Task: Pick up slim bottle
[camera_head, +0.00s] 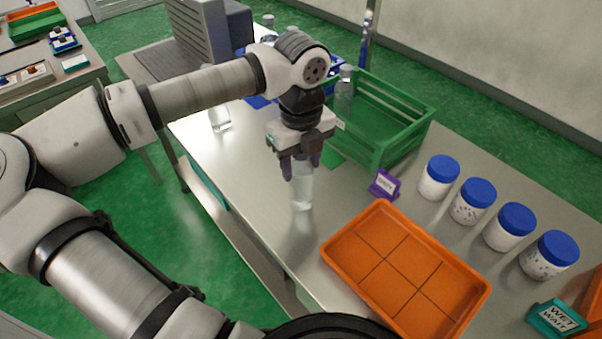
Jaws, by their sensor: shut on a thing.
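A slim clear bottle (303,189) stands upright, or nearly so, at the middle of the metal table, to the upper left of the orange tray. My gripper (302,167) points down from above and is shut on its upper part. The gripper fingers hide the bottle's top. I cannot tell whether the bottle's base touches the table. Another clear bottle (219,116) stands to the left behind my arm, and one more (344,90) is in or at the green crate.
An orange tray (341,236) with marked squares lies to the right front. A green crate (395,139) stands behind. Several blue-lidded jars (470,203) line the right side, with a purple sign (385,184) and a teal sign (556,318). Bare tabletop lies left of the bottle.

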